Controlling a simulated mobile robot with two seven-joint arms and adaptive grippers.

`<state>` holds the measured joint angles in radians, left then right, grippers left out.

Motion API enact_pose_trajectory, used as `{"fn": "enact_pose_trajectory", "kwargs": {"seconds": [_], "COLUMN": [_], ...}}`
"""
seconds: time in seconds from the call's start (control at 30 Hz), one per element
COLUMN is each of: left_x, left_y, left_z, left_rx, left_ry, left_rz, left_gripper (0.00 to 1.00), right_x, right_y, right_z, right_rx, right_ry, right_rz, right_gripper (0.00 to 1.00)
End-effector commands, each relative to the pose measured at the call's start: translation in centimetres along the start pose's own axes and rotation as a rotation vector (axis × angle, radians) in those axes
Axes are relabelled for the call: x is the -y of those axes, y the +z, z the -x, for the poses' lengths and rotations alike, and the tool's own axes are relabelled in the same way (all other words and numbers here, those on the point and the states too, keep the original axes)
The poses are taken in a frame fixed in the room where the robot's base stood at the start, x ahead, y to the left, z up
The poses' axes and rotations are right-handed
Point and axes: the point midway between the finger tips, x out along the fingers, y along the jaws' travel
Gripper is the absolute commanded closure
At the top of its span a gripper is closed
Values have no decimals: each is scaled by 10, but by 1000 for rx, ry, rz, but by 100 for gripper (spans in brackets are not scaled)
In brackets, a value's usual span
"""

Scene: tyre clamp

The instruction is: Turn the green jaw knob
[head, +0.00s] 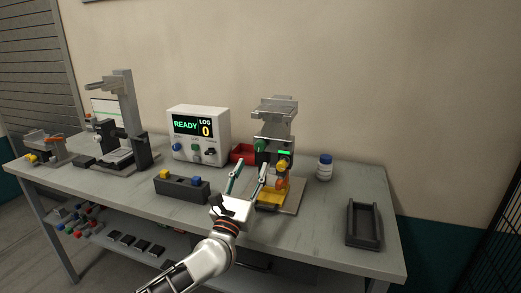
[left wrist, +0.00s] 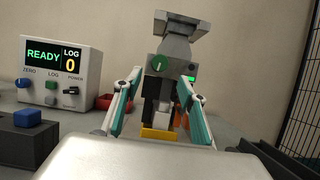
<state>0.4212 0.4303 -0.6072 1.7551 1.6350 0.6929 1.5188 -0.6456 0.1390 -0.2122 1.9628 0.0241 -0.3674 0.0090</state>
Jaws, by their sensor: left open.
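The green jaw knob (head: 260,146) sits on the left side of the upper body of the grey clamp machine (head: 275,112). It also shows in the left wrist view (left wrist: 158,63), near the top middle, facing the camera. My left gripper (head: 251,166) is open and empty in front of the machine. In the left wrist view its two fingers (left wrist: 158,92) stand apart, with the machine seen between them and the knob above and beyond. No finger appears to touch the knob. My right gripper is not in either view.
A white display box (head: 199,136) reading READY and LOG 0 stands left of the machine. A dark block with yellow and blue buttons (head: 182,188) lies in front of it. A red bin (head: 243,153), a white bottle (head: 324,167) and a black tray (head: 364,224) are nearby.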

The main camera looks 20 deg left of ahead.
Motion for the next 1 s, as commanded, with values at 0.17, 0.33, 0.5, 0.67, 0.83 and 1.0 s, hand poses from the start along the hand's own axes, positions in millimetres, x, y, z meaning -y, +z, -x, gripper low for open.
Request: {"fn": "enact_pose_trajectory", "kwargs": {"seconds": [0.17,0.33,0.5,0.67,0.83,1.0], "left_x": [-1,-2,-1,-2,-2,-2], "left_y": [1,1,0,0,0,0], "left_z": [-18,-45,-66,-77,-79,-78], "left_rx": [-1,0,-2,-3,-2,-2], "left_ry": [5,6,4,4,4,4], "left_rz": [18,15,14,13,14,13], "left_gripper": [59,59,59,59,59,72], "right_x": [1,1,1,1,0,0], "right_y": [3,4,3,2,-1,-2], "right_z": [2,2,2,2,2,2], "right_rx": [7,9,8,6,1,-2], "right_ry": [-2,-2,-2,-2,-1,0], "right_rz": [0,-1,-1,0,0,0], "right_gripper": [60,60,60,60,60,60]}}
